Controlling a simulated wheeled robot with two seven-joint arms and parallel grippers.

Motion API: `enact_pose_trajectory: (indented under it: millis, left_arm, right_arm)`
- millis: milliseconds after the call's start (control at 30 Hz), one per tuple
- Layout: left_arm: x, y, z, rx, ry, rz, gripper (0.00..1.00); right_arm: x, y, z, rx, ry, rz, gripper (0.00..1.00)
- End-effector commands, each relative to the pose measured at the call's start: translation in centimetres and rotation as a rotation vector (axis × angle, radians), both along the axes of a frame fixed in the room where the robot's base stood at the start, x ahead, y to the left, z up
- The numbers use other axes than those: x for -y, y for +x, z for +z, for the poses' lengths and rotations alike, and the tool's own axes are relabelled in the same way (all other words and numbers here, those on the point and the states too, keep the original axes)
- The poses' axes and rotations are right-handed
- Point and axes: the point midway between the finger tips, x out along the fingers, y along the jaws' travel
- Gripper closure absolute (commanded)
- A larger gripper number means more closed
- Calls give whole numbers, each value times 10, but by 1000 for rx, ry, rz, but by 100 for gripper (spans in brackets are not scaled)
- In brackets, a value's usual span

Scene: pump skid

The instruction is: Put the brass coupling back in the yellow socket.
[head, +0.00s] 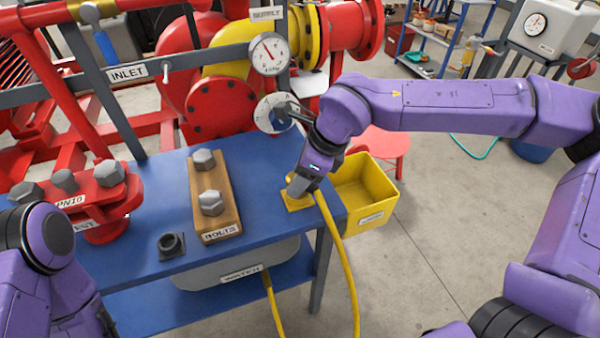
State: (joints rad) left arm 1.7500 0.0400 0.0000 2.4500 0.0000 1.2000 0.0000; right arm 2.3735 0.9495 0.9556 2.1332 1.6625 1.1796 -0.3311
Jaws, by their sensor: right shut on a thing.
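The yellow socket (293,204) is a square yellow plate near the right edge of the blue table. My right gripper (298,188) points down over it, its grey fingers shut. The brass coupling is hidden by the fingers; I take it to be what they hold, as it shows nowhere else. I cannot tell whether the coupling is seated in the socket or just above it. Only purple links of my left arm show at lower left; its gripper is out of view.
A yellow hose (341,262) hangs past the table's right edge. A yellow bin (377,213) stands just right of the gripper. A wooden BOLTS block (223,228) and a dark square fitting (171,244) are on the blue table (262,163). A gauge (269,53) and red pipework stand behind.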

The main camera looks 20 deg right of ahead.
Motion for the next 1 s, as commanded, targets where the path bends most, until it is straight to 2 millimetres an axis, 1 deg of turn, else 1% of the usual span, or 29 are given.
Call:
enact_pose_trajectory:
  millis: [100, 133, 167, 200, 467, 567, 667, 800, 900, 1000]
  left_arm:
    - [0, 0, 0, 0, 0, 0, 100]
    - [0, 0, 0, 0, 0, 0, 100]
    - [0, 0, 0, 0, 0, 0, 100]
    - [0, 0, 0, 0, 0, 0, 100]
    - [0, 0, 0, 0, 0, 0, 100]
    - [0, 0, 1, 0, 0, 0, 100]
    - [0, 0, 2, 0, 0, 0, 100]
    - [0, 0, 4, 0, 0, 0, 100]
    - [0, 0, 5, 0, 0, 0, 100]
    - [0, 0, 5, 0, 0, 0, 100]
  right_arm:
    - [0, 0, 0, 0, 0, 0, 93]
    - [0, 0, 0, 0, 0, 0, 44]
    - [0, 0, 0, 0, 0, 0, 34]
    - [0, 0, 0, 0, 0, 0, 21]
    - [0, 0, 0, -1, 0, 0, 21]
    - [2, -1, 7, 1, 1, -1, 21]
    - [8, -5, 24, 3, 3, -3, 21]
    - [20, -12, 56, 4, 2, -3, 21]
    - [27, -17, 76, 4, 3, -2, 21]
    - [33, -20, 89, 2, 0, -2, 21]
